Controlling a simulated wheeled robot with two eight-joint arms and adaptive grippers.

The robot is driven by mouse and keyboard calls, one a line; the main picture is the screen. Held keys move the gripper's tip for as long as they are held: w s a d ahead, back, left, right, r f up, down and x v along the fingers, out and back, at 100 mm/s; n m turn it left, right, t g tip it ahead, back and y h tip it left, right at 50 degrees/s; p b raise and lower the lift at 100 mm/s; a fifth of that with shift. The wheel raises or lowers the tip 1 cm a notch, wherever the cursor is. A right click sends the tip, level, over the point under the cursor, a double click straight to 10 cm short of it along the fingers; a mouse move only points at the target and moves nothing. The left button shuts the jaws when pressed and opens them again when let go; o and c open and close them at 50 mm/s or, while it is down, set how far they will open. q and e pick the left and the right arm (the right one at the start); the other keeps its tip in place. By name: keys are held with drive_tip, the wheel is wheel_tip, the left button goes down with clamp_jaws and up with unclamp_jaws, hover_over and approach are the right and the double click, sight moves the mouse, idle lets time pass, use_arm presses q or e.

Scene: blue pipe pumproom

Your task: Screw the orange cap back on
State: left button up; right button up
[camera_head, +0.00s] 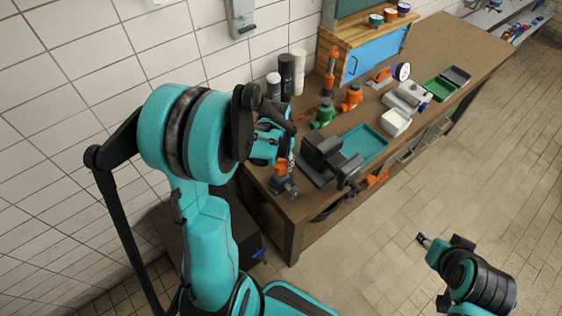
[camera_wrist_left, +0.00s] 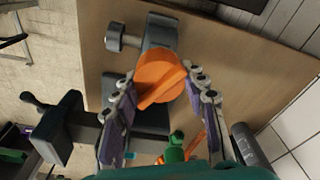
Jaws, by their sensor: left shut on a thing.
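The orange cap (camera_wrist_left: 158,75), with a raised grip bar, is between the two fingers of my left gripper (camera_wrist_left: 160,92) in the left wrist view. The gripper is shut on it. A grey metal fitting (camera_wrist_left: 160,32) with a side stub lies directly behind the cap; I cannot tell whether the threads are engaged. In the head view the cap (camera_head: 281,166) shows just above the grey fitting (camera_head: 285,187) at the bench's near left corner. My left gripper (camera_head: 277,150) is partly hidden by its arm. My right gripper (camera_head: 432,268) is away from the bench, over the floor; its fingers are unclear.
A dark vise (camera_head: 325,155) stands close right of the fitting on the wooden bench (camera_head: 270,212). Behind are a green bottle (camera_head: 323,114), an orange bottle (camera_head: 351,98) and dark and white cylinders (camera_head: 287,75). A teal tray (camera_head: 364,143) lies beyond the vise. Floor is free at right.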

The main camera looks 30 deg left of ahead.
idle(0.4)
use_arm(q)
drive_tip(key=shift+f+b, duration=0.2)
drive_tip(key=shift+b, duration=0.1)
drive_tip(key=shift+f+b, duration=0.35)
drive_tip(key=shift+b, duration=0.15)
idle(0.9)
